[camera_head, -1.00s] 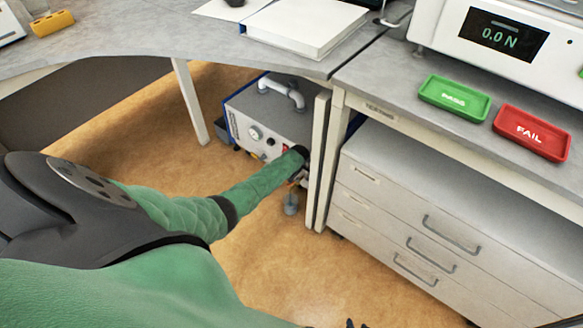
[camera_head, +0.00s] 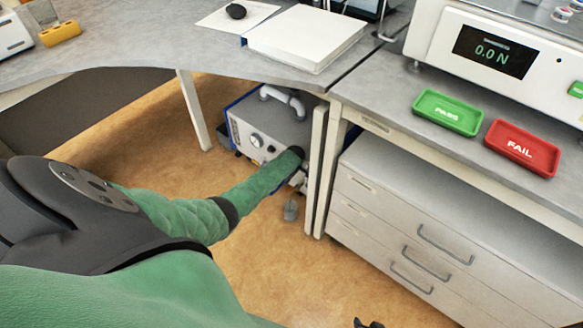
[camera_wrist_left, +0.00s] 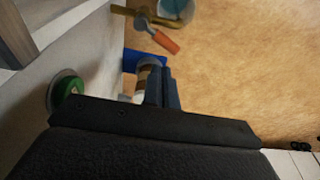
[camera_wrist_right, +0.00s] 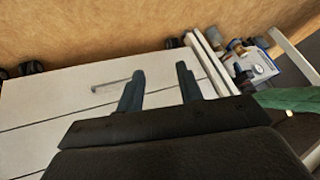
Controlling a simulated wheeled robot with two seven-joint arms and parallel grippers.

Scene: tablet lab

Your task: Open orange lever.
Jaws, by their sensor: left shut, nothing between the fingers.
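The orange lever (camera_wrist_left: 160,38) shows in the left wrist view, slanting on a brass pipe fitting (camera_wrist_left: 128,11) beside a clear cup-like part (camera_wrist_left: 176,8). My left gripper (camera_wrist_left: 162,72) is shut and empty, below the lever in that view and apart from it in the picture. In the head view my left arm reaches to the grey machine (camera_head: 262,128) under the bench; its gripper and the lever cannot be made out there. My right gripper (camera_wrist_right: 160,68) is open and empty in front of the white drawers (camera_wrist_right: 85,95); only its tip (camera_head: 369,323) shows in the head view.
A blue part (camera_wrist_left: 145,58) and a green round knob (camera_wrist_left: 70,88) lie close to my left fingers. A bench leg (camera_head: 317,170) and the drawer cabinet (camera_head: 410,215) stand right of the machine. Open floor (camera_head: 270,270) lies in front.

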